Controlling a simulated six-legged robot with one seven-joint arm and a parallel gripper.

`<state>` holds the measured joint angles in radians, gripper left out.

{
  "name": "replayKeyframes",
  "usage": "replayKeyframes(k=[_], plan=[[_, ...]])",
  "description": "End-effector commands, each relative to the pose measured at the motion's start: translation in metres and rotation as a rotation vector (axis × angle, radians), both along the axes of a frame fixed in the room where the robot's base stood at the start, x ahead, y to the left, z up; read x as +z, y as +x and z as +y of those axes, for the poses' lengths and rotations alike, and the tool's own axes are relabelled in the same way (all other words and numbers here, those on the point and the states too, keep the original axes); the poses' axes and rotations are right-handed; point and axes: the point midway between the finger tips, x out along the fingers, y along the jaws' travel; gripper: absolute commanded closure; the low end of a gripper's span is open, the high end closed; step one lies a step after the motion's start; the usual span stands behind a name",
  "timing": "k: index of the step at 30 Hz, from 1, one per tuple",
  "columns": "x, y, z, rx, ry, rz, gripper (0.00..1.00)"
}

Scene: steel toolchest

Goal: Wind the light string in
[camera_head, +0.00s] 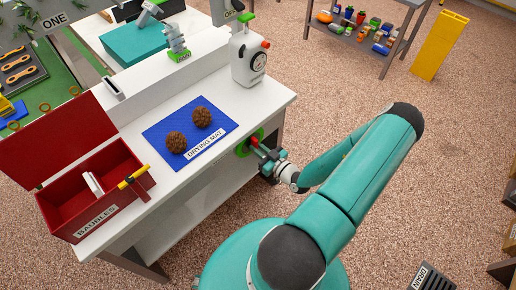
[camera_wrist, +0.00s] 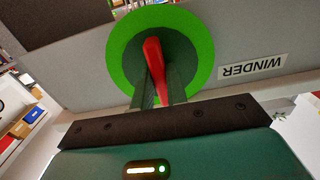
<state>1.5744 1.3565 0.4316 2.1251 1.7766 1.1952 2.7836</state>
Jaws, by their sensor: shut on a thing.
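The winder is on the front edge of the white bench, at its right end. In the wrist view its green disc (camera_wrist: 193,45) fills the top middle, with a red handle (camera_wrist: 153,55) on it and a WINDER label (camera_wrist: 252,68) to the right. My gripper (camera_wrist: 158,85) is shut on the red handle, one finger on each side. In the head view the green disc (camera_head: 243,146) shows at the bench edge, with my gripper (camera_head: 262,150) reaching it from the right. I cannot make out the light string near the winder.
A blue drying mat (camera_head: 160,131) with two brown cones lies on the white bench (camera_head: 255,103). A red BAUBLES toolbox (camera_head: 60,205) stands open at left. A white canister (camera_head: 248,62) stands at the back. A shelf (camera_head: 345,42) and yellow block (camera_head: 438,45) stand beyond open floor.

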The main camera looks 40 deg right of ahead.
Motion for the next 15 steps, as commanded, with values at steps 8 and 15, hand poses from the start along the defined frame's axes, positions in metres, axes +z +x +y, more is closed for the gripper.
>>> replayKeyframes(k=[8,15], plan=[[-0.0011,-0.0017,-0.0001,-0.002,0.004,0.003,1.00],[-0.0006,-0.0009,0.0000,-0.001,0.002,0.001,0.64]])
